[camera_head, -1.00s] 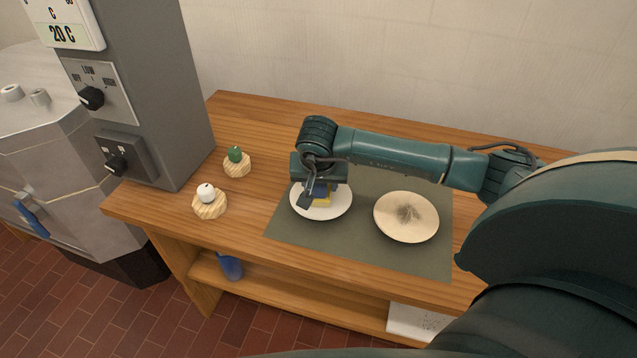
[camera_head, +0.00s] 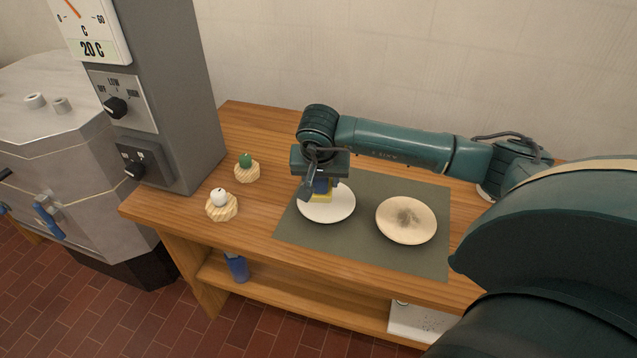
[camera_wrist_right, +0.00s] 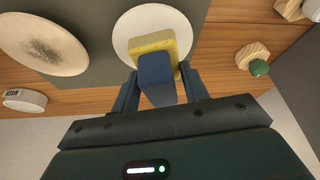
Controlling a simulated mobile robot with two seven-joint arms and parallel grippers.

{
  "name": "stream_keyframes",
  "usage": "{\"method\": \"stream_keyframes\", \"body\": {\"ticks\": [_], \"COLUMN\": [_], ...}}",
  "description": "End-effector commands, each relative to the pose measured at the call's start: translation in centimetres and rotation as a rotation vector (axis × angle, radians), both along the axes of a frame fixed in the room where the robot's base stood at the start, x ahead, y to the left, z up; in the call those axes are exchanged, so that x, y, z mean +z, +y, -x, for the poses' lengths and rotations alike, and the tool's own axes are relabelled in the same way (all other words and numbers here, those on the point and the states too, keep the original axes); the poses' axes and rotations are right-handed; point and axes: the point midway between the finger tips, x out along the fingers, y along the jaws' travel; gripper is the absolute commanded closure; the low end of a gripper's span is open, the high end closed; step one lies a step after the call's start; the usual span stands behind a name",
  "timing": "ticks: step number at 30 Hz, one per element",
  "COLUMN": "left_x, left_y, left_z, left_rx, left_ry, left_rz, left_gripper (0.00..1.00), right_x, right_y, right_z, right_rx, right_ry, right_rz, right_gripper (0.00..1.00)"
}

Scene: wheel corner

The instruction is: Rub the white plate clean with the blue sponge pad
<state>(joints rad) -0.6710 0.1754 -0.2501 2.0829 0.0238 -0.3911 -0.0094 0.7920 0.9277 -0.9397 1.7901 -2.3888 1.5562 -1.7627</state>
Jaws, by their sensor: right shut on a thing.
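The white plate (camera_head: 340,208) lies on the grey-green mat at its left part, and no dark stain shows on its visible surface. My right gripper (camera_head: 319,184) is over the plate's back left part. It is shut on the blue sponge pad (camera_head: 321,187), a blue block with a yellow pad below. In the right wrist view the blue block (camera_wrist_right: 157,75) sits between the fingers, and its yellow pad (camera_wrist_right: 152,43) covers part of the white plate (camera_wrist_right: 150,17). I cannot tell whether the pad touches the plate. My left gripper is out of view.
A cream plate (camera_head: 390,228) with a dark smudge lies right of the white plate on the mat (camera_head: 350,250). Wooden discs with a green knob (camera_head: 246,161) and a white knob (camera_head: 219,197) stand left. A grey column (camera_head: 175,80) rises at the left edge.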

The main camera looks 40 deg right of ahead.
Motion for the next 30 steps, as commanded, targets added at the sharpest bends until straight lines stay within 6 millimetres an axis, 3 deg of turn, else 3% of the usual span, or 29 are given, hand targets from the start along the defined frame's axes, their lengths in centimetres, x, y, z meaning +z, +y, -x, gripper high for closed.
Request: {"method": "stream_keyframes", "body": {"ticks": [7, 22, 23, 30], "left_x": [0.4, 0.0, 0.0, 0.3], "left_y": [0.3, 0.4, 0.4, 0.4], "left_z": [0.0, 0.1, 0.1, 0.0], "left_rx": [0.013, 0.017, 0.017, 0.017], "left_ry": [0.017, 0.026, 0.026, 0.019], "left_rz": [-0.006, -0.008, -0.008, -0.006], "left_gripper": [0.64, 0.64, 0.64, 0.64], "right_x": [2.1, 2.1, 2.1, 2.1], "right_y": [-0.5, -0.5, -0.5, -0.5], "right_z": [0.0, 0.0, 0.0, 0.0], "right_rx": [-0.009, -0.009, -0.009, -0.009], "right_ry": [0.000, 0.000, 0.000, 0.000], "right_rz": [0.000, 0.000, 0.000, 0.000], "right_gripper": [0.89, 0.89, 0.56, 0.76]}}
